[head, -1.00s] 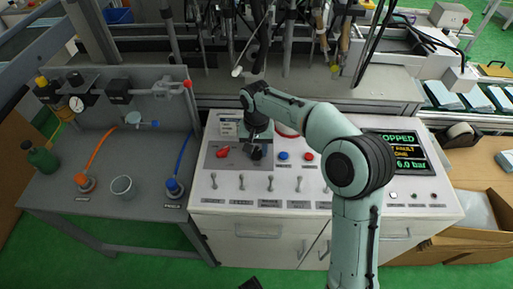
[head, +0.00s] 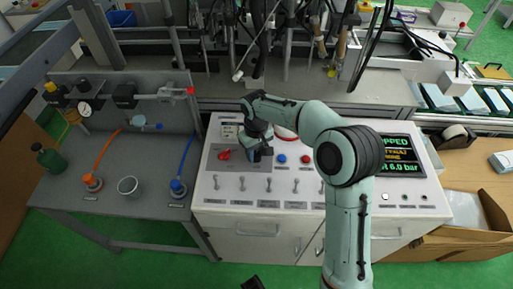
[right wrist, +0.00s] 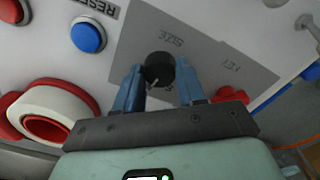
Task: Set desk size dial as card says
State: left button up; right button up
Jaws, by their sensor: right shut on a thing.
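The size dial (right wrist: 160,68) is a round black knob with a pale pointer mark, on a grey plate (right wrist: 215,62) lettered SIZE and KEY in the right wrist view. The blue fingers of my right gripper (right wrist: 159,78) stand on either side of it, shut on it. In the head view my right gripper (head: 257,152) is at this plate and largely hides the dial. A small white card (head: 230,132) stands at the panel's upper left; its writing is too small to read. My left gripper is not clearly in view.
A red knob (head: 224,154) is left of the dial; a blue button (head: 282,159) and a red button (head: 306,159) are to its right. Several toggle switches line the panel below. My arm partly covers the display screen (head: 397,150). A bench with hoses (head: 105,145) stands at left.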

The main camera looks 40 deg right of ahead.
aim_at(256, 154)
jog(key=shift+r+n+p, duration=0.15)
jog(key=shift+n+p, duration=0.3)
jog(key=shift+n, duration=0.45)
jog(key=n+p, duration=0.1)
jog(key=n, duration=0.2)
jog(key=shift+w+n+p, duration=0.1)
jog(key=shift+n+p, duration=0.25)
jog(key=shift+n, duration=0.05)
pick_arm(q)
jog(key=r+p, duration=0.1)
jog(key=r, duration=0.1)
jog(key=w+r+p, duration=0.1)
jog(key=r, duration=0.2)
pick_arm(e)
jog(key=n, duration=0.4)
jog(key=shift+n, duration=0.7)
jog(key=o, duration=1.1)
jog(key=shift+c, duration=0.2)
pick_arm(q)
jog(key=shift+w+r+p, duration=0.4)
jog(key=shift+r+p, duration=0.3)
jog(key=shift+r, duration=0.1)
pick_arm(e)
notch_tip(256, 154, up, 13)
jog(key=shift+r, duration=0.15)
